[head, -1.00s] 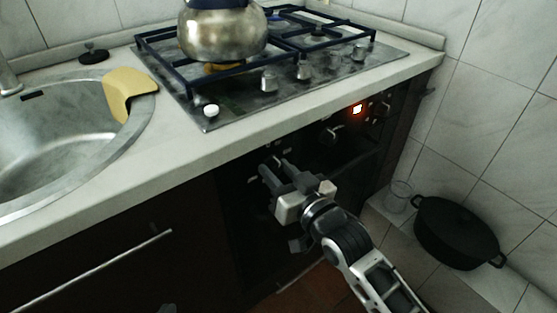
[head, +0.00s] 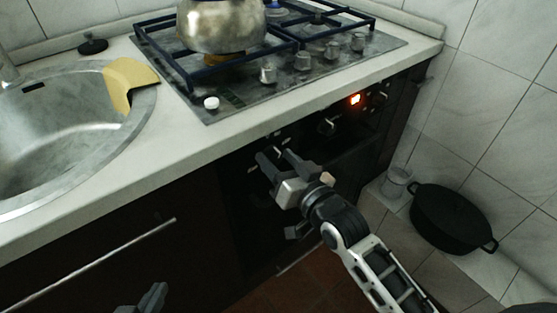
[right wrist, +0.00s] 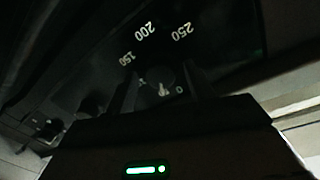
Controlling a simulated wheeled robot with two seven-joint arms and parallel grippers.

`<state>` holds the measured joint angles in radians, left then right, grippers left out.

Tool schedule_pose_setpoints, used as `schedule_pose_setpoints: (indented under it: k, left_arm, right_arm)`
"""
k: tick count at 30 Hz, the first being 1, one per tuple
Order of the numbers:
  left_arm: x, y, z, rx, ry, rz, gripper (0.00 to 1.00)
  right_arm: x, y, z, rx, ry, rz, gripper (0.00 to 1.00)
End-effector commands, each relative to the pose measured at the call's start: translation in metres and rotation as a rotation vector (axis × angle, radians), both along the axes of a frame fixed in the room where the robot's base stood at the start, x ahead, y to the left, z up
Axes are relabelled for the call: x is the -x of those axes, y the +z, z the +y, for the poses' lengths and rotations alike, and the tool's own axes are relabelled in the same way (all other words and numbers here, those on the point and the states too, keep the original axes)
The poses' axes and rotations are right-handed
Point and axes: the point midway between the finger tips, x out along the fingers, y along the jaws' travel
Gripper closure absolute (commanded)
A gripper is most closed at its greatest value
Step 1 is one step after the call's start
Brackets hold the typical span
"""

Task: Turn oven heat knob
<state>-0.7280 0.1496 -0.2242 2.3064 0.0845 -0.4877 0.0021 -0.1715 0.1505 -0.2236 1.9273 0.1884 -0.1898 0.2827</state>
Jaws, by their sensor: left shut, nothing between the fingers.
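The oven heat knob (right wrist: 161,78) is a dark round knob in the right wrist view, with a pale pointer mark near the 0 and the numbers 150, 200 and 250 around it. My right gripper (head: 273,157) is open in front of the left part of the oven's control panel. In the right wrist view its two fingers (right wrist: 160,92) stand on either side of the knob; I cannot tell whether they touch it. The knob is hard to make out in the head view. My left gripper (head: 152,298) is shut and empty at the bottom edge, low in front of the dark cabinet.
The counter edge (head: 235,137) overhangs just above the panel. Another knob (head: 327,126) and a lit orange display (head: 355,99) lie to the right. A kettle (head: 215,28) stands on the hob. A black pot (head: 452,217) and a glass (head: 396,182) stand at right.

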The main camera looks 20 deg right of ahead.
Motion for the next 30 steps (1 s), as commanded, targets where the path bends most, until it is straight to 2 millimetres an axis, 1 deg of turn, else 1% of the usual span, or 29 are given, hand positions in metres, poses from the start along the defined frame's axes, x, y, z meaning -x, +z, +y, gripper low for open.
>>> schedule_pose_setpoints:
  k: [7, 11, 14, 20, 24, 27, 30]
  left_arm:
    - [0.000, 0.000, 0.000, 0.000, 0.000, 0.001, 1.00]
    - [0.000, 0.002, 0.000, 0.000, 0.000, 0.001, 1.00]
    - [0.000, 0.005, 0.000, -0.001, 0.000, 0.000, 1.00]
    - [0.000, 0.009, 0.000, 0.001, 0.001, -0.002, 1.00]
    - [0.000, 0.008, 0.000, 0.000, 0.001, 0.004, 1.00]
    - [0.001, 0.007, 0.000, 0.000, 0.001, 0.008, 1.00]
    - [0.001, 0.007, 0.000, 0.002, 0.002, 0.009, 1.00]
  right_arm:
    - [0.002, 0.000, 0.001, 0.000, 0.003, 0.002, 0.47]
    - [0.011, -0.001, -0.001, 0.000, 0.004, 0.004, 0.47]
    - [0.028, 0.000, -0.006, -0.001, 0.004, 0.005, 0.47]
    - [0.075, 0.002, -0.020, 0.001, 0.004, 0.007, 0.47]
    - [0.107, 0.003, -0.029, 0.001, 0.004, 0.007, 0.47]
    - [0.126, 0.004, -0.035, 0.001, 0.003, 0.006, 0.47]
    - [0.140, 0.004, -0.039, 0.000, 0.003, 0.004, 0.47]
